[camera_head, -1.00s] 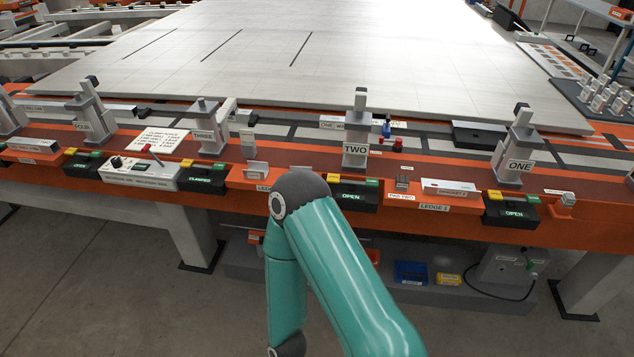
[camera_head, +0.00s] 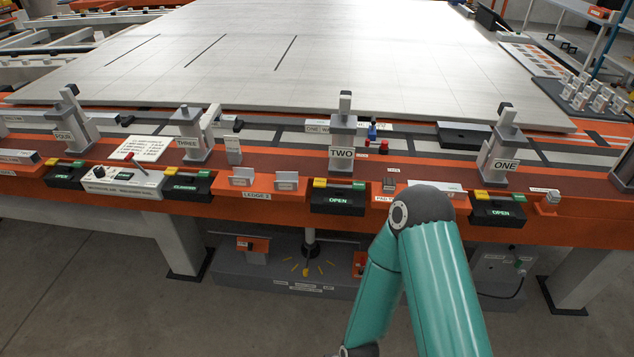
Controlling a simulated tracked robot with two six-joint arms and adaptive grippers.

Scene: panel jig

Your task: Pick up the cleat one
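I cannot make out any label that reads cleat one. Several small grey pieces with pale labels (camera_head: 598,98) stand on a dark tray (camera_head: 550,88) at the far right, too small to read. Small grey plates (camera_head: 243,176) stand on the orange front rail above the label LEDGE 2. A teal arm of mine rises from the bottom right, its elbow in front of the rail between posts TWO and ONE. It hides part of the rail there. Neither of my grippers shows.
Grey clamp posts TWO (camera_head: 342,133) and ONE (camera_head: 500,150) stand up from the rail (camera_head: 400,228), with posts THREE (camera_head: 190,140) and FOUR (camera_head: 70,122) at left. Under post TWO is a box reading OPEN (camera_head: 338,200). A large pale panel (camera_head: 300,60) lies behind.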

